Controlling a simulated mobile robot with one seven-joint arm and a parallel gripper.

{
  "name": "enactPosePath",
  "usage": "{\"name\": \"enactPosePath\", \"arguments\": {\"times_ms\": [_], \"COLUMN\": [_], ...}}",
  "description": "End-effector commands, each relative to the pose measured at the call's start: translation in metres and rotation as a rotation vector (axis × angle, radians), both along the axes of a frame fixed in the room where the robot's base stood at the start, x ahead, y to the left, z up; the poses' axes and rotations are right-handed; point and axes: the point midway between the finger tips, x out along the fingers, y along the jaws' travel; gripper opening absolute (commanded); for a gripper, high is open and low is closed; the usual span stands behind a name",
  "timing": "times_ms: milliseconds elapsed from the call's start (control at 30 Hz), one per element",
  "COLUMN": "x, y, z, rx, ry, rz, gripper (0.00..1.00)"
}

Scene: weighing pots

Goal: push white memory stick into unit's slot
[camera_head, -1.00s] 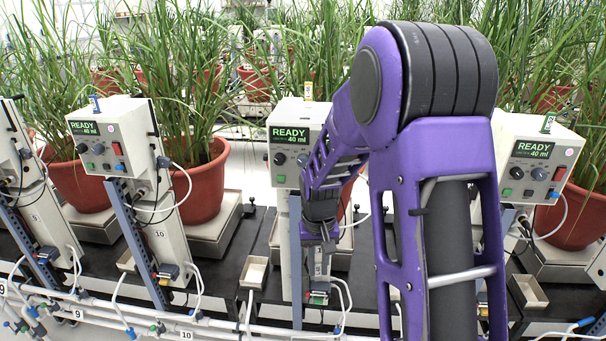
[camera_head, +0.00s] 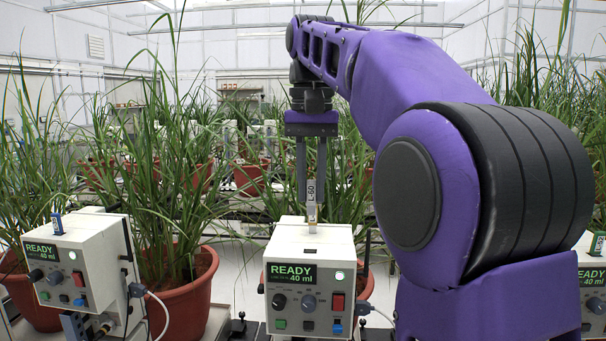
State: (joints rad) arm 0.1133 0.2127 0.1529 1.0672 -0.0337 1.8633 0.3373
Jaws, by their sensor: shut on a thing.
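The white memory stick (camera_head: 311,192), labelled L-60, stands upright between the two fingers of my gripper (camera_head: 311,178), which is shut on it. My gripper points straight down above the middle unit (camera_head: 338,246). The stick's lower end is at the unit's top face, with a small pale gold part at its foot. The unit's green display reads READY, 40 ml.
A similar unit (camera_head: 80,260) with a blue stick (camera_head: 57,223) on top stands at left. Another unit (camera_head: 592,270) is partly hidden at the right edge. My arm covers much of the right side. Potted grasses stand behind; a red pot (camera_head: 185,305) is between the units.

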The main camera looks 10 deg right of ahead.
Motion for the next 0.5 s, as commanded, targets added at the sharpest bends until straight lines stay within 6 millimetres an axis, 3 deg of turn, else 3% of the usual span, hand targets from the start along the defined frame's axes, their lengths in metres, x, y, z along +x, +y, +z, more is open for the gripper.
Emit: {"name": "enactPosePath", "arguments": {"times_ms": [233,500], "x": [-0.002,-0.002], "y": [0.000,-0.001], "z": [0.003,-0.015], "rx": [0.000,0.000], "ry": [0.001,0.002], "rz": [-0.004,-0.004], "gripper": [0.00,0.00]}}
